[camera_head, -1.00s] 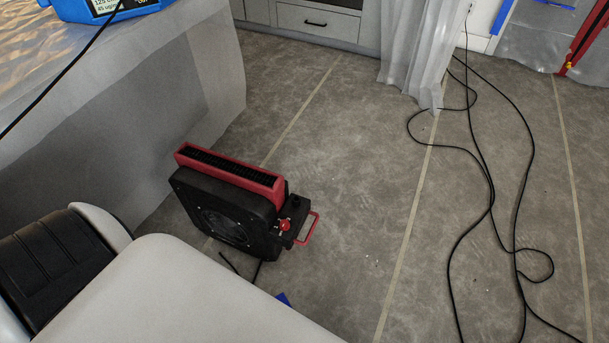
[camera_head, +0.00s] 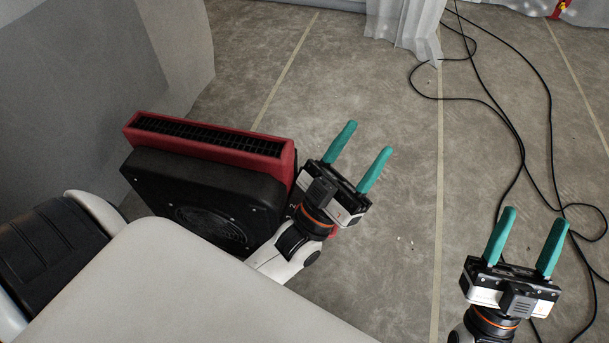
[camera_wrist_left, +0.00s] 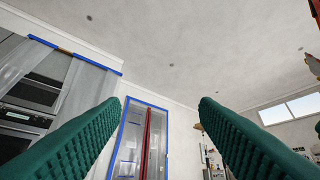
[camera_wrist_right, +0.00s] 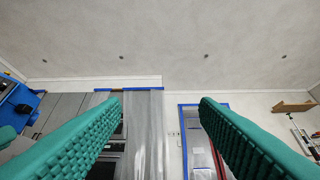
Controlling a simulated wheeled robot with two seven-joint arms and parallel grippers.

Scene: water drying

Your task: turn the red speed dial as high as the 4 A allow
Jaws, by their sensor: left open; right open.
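The red and black blower (camera_head: 205,185) stands on the floor left of centre in the head view. Its red grille frame is on top, and its black side with a round vent faces me. The red dial is hidden behind my left arm in the head view. My left gripper (camera_head: 357,158) is open and empty in front of the blower's right end; its green fingers also show in the left wrist view (camera_wrist_left: 150,135). My right gripper (camera_head: 526,243) is open and empty at the lower right, well apart from the blower; its fingers show in the right wrist view (camera_wrist_right: 158,130).
Black cables (camera_head: 515,130) run across the floor on the right, passing near my right gripper. Plastic sheeting (camera_head: 180,50) hangs at the left beside the blower. A plastic curtain (camera_head: 405,30) hangs at the back. The floor between the grippers is clear.

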